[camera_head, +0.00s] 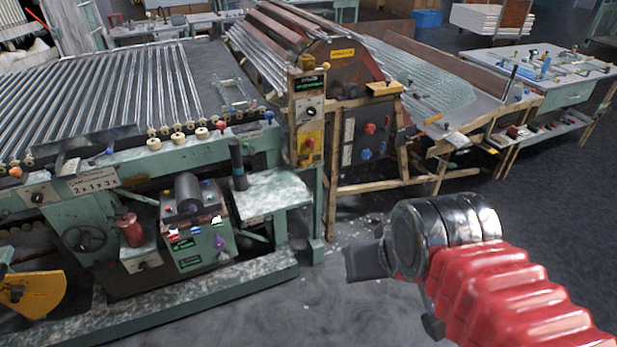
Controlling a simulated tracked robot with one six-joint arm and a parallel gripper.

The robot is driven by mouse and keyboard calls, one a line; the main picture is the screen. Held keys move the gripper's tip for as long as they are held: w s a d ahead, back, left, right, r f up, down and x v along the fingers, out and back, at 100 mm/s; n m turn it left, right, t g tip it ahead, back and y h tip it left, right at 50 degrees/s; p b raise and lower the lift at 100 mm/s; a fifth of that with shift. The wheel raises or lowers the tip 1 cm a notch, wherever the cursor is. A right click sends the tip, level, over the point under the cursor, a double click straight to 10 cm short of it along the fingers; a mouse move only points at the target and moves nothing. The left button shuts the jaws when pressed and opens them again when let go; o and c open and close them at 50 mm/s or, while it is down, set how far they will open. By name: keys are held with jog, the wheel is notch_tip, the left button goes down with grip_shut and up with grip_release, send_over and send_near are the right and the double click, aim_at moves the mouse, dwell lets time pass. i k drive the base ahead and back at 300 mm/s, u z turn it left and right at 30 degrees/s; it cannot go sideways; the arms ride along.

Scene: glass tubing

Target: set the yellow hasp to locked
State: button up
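A small yellow plate with a red part (310,147) sits low on the upright control post in the middle of the view. It may be the yellow hasp, but it is too small for me to tell its shape or whether it is locked. My gripper (362,262) is at the lower right, on the end of my red-sleeved arm, and points left. It is in front of and below the post, apart from it in the picture. Its dark jaws show side-on, so I cannot tell whether they are open or shut. I see nothing held in them.
A green machine with rows of glass tubes (95,90) fills the left. A green side shelf (268,192) juts out left of the post. A wooden-legged frame with a dark panel (365,135) stands right of the post. The grey floor (330,310) around my gripper is clear.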

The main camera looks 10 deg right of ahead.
aim_at(303, 163)
jog(key=k, duration=0.45)
jog(key=u, duration=0.55)
jog(key=i, duration=2.2)
jog(key=z, duration=0.3)
